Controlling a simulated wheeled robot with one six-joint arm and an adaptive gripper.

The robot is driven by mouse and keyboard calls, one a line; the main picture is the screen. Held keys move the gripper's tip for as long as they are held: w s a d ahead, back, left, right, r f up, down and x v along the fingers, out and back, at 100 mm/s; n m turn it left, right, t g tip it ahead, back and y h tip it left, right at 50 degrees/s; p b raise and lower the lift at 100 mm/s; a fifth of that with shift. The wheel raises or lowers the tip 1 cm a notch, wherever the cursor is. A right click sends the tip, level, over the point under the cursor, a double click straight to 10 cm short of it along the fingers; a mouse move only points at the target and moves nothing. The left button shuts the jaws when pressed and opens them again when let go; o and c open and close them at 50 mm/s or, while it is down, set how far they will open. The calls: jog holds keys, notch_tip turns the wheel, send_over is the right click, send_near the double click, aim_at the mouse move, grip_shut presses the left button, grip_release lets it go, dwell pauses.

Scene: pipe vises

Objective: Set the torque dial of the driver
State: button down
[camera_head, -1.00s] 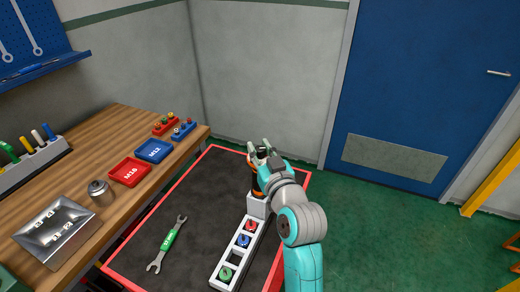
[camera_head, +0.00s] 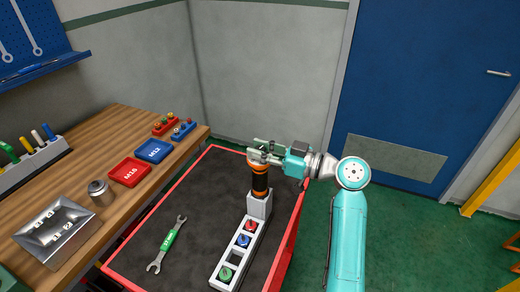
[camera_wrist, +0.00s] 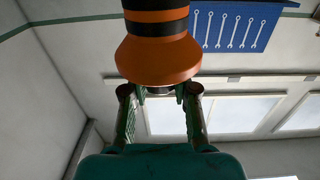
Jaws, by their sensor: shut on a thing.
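The driver (camera_head: 260,182), an orange and black cylinder, stands upright in a pale block at the far end of a white rack (camera_head: 232,255). My gripper (camera_head: 264,153) reaches in level from the right and is shut on the driver's top end. In the wrist view, the driver's flared orange collar (camera_wrist: 157,58) fills the top middle. The two fingers (camera_wrist: 158,92) sit on either side of a narrow silvery part just past the collar, likely the torque dial. Dial marks cannot be read.
The rack also holds red, blue and green round pieces and one empty-looking slot. A green-handled wrench (camera_head: 167,244) lies left on the dark red-edged top (camera_head: 190,205). The wooden bench (camera_head: 95,150) carries trays, a metal can and a silver box.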

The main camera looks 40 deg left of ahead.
aim_at(260, 148)
jog(key=n+g+h, duration=0.1)
jog(key=n+g, duration=0.1)
jog(key=g, duration=0.1)
jog(key=n+g+h, duration=0.2)
jog(key=n+g, duration=0.1)
jog(key=g, duration=0.1)
jog(key=shift+h, duration=0.3)
jog(key=shift+n+g+h, duration=1.1)
jog(key=shift+g, duration=0.2)
jog(key=shift+f, duration=0.15)
jog(key=c, duration=0.9)
grip_release()
jog(key=shift+o, duration=0.2)
notch_tip(260, 148, up, 10)
jog(key=shift+r, duration=0.1)
